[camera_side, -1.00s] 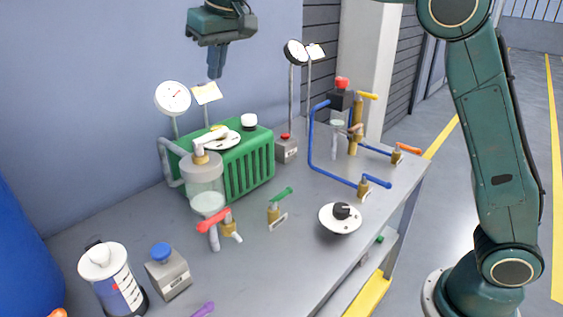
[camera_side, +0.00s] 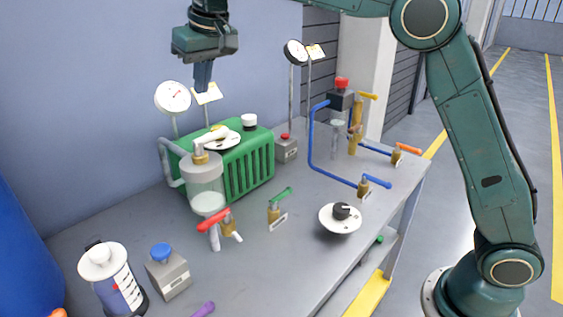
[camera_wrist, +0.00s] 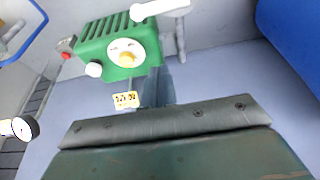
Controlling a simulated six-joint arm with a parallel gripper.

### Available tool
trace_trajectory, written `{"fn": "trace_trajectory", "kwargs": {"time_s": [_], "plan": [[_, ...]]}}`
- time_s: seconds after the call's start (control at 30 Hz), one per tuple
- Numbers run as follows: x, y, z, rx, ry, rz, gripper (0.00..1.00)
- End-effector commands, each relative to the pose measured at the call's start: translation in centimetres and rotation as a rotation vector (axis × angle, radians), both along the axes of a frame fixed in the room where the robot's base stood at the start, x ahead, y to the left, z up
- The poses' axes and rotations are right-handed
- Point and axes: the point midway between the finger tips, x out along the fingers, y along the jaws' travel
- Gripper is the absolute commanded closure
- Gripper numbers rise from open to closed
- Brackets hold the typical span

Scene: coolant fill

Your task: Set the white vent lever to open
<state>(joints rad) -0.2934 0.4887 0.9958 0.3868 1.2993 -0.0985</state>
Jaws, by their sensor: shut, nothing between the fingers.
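The white vent lever (camera_side: 211,134) sits on a brass fitting (camera_side: 200,157) on top of the glass vessel (camera_side: 205,185), at the front left of the green box (camera_side: 250,165). The lever points right and slightly up in the side view. It also shows at the top edge of the wrist view (camera_wrist: 160,8), partly cut off. My gripper (camera_side: 203,86) is shut and empty, pointing down in the air above the lever and the green box. In the wrist view its fingers (camera_wrist: 158,85) show near the middle, apart from the lever.
A round gauge (camera_side: 172,98) and a yellow tag (camera_side: 207,94) stand on posts behind the vessel. A round white plate (camera_side: 226,144) and a white cap (camera_side: 249,120) top the green box. A red lever (camera_side: 214,219) is below the vessel.

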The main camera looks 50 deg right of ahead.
Motion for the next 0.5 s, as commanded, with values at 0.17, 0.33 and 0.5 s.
{"fn": "trace_trajectory", "kwargs": {"time_s": [0.17, 0.33, 0.5], "plan": [[0.8, -0.1, -2.4, 0.0, 0.004, -0.002, 1.0], [1.7, 0.0, -4.9, 0.0, 0.003, -0.001, 1.0], [2.6, 0.0, -7.4, 0.0, 0.003, -0.001, 1.0]]}}
